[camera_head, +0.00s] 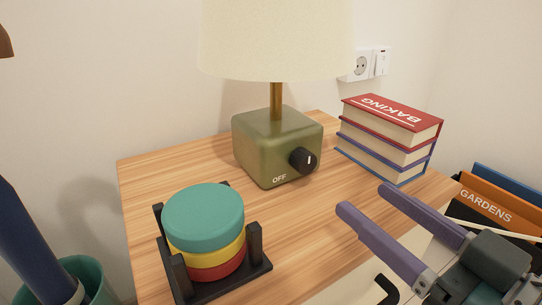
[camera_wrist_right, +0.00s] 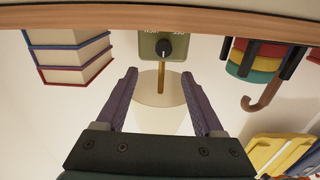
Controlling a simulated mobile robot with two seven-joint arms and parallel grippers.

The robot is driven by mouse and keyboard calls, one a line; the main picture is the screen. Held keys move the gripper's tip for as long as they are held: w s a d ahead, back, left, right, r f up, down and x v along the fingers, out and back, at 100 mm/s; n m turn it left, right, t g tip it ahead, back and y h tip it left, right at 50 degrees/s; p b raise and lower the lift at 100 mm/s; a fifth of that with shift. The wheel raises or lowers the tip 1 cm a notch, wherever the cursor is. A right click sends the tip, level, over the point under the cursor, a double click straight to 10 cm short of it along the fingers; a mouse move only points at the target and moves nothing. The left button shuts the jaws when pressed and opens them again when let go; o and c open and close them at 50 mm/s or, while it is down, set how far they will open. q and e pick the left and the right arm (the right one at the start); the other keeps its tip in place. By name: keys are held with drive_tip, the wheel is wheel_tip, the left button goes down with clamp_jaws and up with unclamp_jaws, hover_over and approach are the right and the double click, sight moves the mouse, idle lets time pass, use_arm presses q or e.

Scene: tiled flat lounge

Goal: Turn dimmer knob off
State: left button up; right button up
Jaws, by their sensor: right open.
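The dimmer knob (camera_head: 302,160) is round and black with a white mark. It sits on the front of the lamp's green, box-shaped base (camera_head: 262,150), right of the printed word OFF. The mark looks roughly upright in the head view. The knob also shows in the right wrist view (camera_wrist_right: 164,48), which is upside down. My right gripper (camera_head: 364,198) has purple fingers, spread open and empty. It is in front of and to the right of the knob, apart from it. In the right wrist view the fingers (camera_wrist_right: 158,74) flank the line to the knob. My left gripper is not visible.
The lamp stands on a wooden table (camera_head: 160,175). A black holder with coloured discs (camera_head: 205,230) stands front left; stacked books (camera_head: 390,130) stand right. A teal bin (camera_head: 90,280) stands left. Wood before the knob is clear.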

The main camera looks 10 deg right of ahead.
sight(309, 165)
drive_tip(key=shift+w+a+f, duration=0.3)
drive_tip(key=shift+w+f, duration=0.1)
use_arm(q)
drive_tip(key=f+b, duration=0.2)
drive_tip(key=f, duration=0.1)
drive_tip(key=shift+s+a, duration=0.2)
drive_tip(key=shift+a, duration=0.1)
use_arm(e)
drive_tip(key=x, duration=0.8)
drive_tip(key=shift+w+a, duration=0.3)
drive_tip(key=shift+c, duration=0.2)
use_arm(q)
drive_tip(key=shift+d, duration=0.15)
use_arm(e)
clamp_jaws()
